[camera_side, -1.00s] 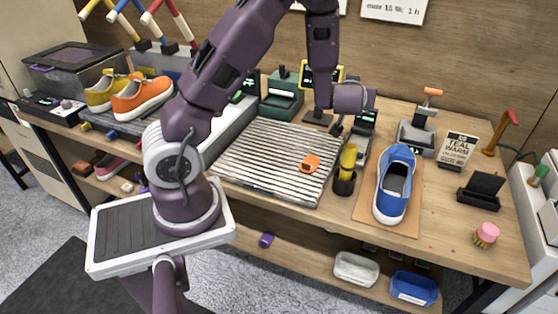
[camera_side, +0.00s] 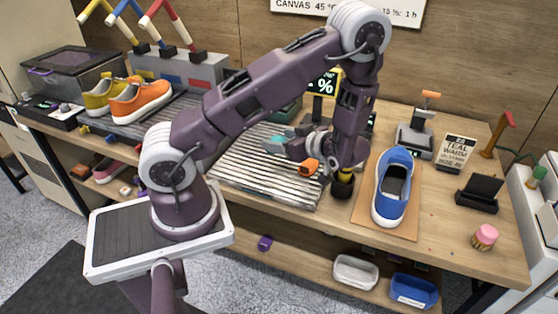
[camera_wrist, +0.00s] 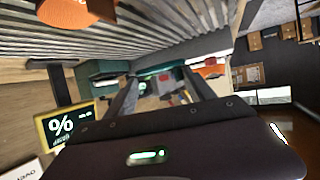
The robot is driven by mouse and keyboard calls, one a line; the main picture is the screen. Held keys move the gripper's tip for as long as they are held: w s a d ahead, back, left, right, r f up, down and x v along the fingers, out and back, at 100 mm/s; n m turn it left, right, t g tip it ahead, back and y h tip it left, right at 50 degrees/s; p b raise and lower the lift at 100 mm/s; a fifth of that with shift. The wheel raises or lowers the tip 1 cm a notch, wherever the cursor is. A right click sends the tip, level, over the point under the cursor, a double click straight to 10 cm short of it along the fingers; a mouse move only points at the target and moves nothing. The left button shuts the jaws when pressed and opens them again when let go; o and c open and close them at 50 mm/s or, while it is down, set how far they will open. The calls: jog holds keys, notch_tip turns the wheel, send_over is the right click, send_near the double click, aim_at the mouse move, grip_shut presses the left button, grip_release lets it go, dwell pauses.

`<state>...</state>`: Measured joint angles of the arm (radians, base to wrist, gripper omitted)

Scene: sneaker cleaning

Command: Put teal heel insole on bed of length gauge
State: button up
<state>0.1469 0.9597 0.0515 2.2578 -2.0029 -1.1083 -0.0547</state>
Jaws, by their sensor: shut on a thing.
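My gripper (camera_side: 275,146) is shut on a teal piece, the teal heel insole (camera_side: 279,139), and holds it above the ribbed grey rack. In the wrist view my gripper's fingers (camera_wrist: 160,82) reach forward with the teal insole (camera_wrist: 158,71) showing as a thin strip between their tips. The fingers point left in the side view. I cannot tell for sure which device is the length gauge; a grey device with an orange-topped post (camera_side: 416,139) stands right of the arm, behind the blue sneaker.
An orange piece (camera_side: 308,167) lies on the ribbed rack (camera_side: 262,184), close under my wrist. A black cup (camera_side: 342,188) and a blue sneaker (camera_side: 393,187) on a board stand to the right. A yellow percent display (camera_side: 325,84) stands behind my arm.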

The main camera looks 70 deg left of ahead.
aim_at(281, 166)
notch_tip(281, 166, down, 6)
jog(key=shift+f, duration=0.1)
jog(key=o, duration=1.3)
